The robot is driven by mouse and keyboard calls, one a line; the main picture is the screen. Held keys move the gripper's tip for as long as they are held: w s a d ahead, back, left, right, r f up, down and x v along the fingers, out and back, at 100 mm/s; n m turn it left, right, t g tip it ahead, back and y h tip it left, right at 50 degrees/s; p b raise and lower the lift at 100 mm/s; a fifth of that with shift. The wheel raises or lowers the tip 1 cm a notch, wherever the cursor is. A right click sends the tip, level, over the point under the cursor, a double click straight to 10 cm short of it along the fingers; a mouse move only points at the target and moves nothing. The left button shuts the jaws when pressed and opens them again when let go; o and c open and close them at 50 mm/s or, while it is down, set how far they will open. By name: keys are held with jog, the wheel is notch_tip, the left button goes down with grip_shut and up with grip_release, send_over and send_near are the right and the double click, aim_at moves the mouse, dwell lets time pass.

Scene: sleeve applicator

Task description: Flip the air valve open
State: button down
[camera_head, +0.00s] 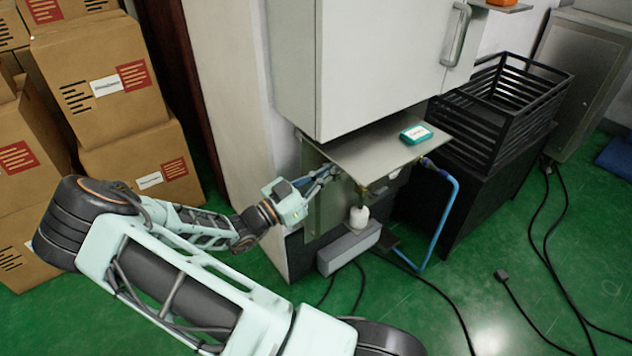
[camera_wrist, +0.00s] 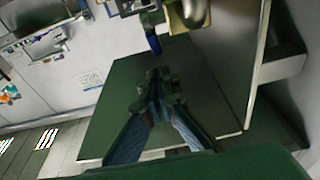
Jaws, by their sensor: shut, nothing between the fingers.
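My gripper (camera_head: 328,173) is at the left end of the machine's metal shelf, just below its edge. In the wrist view my gripper (camera_wrist: 160,78) has its fingertips together with nothing between them. A small fitting with a blue tip (camera_wrist: 154,44), which looks like the air valve's lever, is just beyond the fingertips, with a small gap in the picture. A brass-coloured part (camera_wrist: 194,13) is beside it. In the head view a small brass-coloured fitting (camera_head: 365,188) shows under the shelf, right of my gripper. Whether the valve is open or shut cannot be told.
The metal shelf (camera_head: 362,150) carries a teal-and-white box (camera_head: 416,134). Below hang a white cup-like part (camera_head: 358,216) and a grey box (camera_head: 348,248). A blue hose (camera_head: 449,215) runs down at the right. Cardboard boxes (camera_head: 95,85) stand left. Black cables (camera_head: 560,240) cross the green floor.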

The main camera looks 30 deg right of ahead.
aim_at(346, 177)
jog(key=shift+w+d+f+b, duration=0.2)
jog(key=shift+d+f+b, duration=0.1)
jog(key=shift+d+f, duration=0.8)
jog(key=shift+d+r+p, duration=0.2)
jog(key=shift+r+p, duration=0.1)
jog(key=shift+p, duration=0.25)
jog(key=shift+d+r+y+p, duration=0.1)
jog(key=shift+d+y+p, duration=0.15)
jog(key=shift+y+p, duration=0.75)
jog(key=y+p, duration=0.1)
jog(key=p, duration=0.1)
jog(key=d+r+y+p, duration=0.1)
jog(key=p, duration=0.2)
jog(key=shift+y, duration=0.3)
jog(key=shift+d+f+y+p, duration=0.2)
jog(key=shift+d+y+p, duration=0.1)
jog(key=shift+y+p, duration=0.55)
jog(key=shift+d+f+h+p, duration=0.25)
jog(key=shift+d+p, duration=0.05)
jog(key=shift+p, duration=0.2)
jog(key=shift+d+f, duration=0.1)
jog(key=shift+d, duration=0.1)
jog(key=w+v, duration=0.1)
jog(key=v, duration=1.1)
jog(key=shift+s, duration=0.3)
